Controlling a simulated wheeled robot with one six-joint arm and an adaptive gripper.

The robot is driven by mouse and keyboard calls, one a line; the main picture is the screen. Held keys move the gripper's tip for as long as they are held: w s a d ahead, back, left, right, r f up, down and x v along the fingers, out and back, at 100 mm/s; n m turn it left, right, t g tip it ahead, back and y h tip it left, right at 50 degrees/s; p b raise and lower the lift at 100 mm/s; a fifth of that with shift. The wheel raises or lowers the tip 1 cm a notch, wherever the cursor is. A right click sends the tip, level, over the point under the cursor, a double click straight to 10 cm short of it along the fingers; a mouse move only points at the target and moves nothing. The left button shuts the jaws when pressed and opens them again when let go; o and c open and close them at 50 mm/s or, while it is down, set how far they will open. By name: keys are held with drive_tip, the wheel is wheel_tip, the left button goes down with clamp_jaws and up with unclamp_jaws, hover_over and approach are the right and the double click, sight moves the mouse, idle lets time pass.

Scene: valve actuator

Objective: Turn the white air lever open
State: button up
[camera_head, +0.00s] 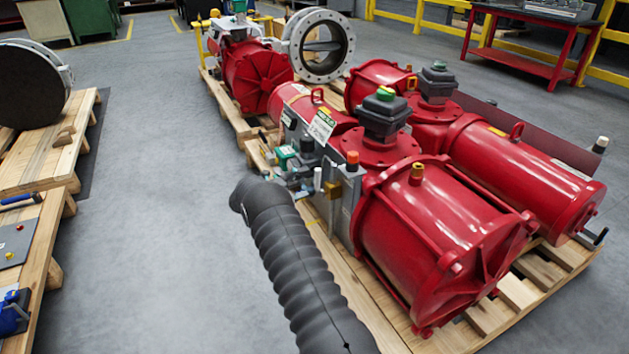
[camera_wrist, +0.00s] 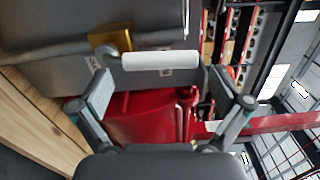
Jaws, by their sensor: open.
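The white air lever (camera_wrist: 160,60) is a short white cylinder lying crosswise in the wrist view. It sits next to a brass valve body (camera_wrist: 112,40) on a grey pipe. In the head view the white lever (camera_head: 318,179) is small and close to the brass fitting (camera_head: 335,190) on the grey panel of the near red actuator (camera_head: 440,235). My gripper (camera_wrist: 160,80) is open, with one finger to the left of the lever and one to the right. The lever shows between and just beyond the fingertips; no contact is visible. The gripper is hard to make out in the head view.
My black ribbed arm crosses the head view's lower middle. The actuators stand on a wooden pallet (camera_head: 517,292). More red actuators and a flanged valve (camera_head: 320,45) stand behind. Wooden pallets and benches line the left. The grey floor (camera_head: 150,200) between is clear.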

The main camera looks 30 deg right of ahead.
drive_tip(key=a, duration=0.7)
drive_tip(key=shift+a, duration=0.3)
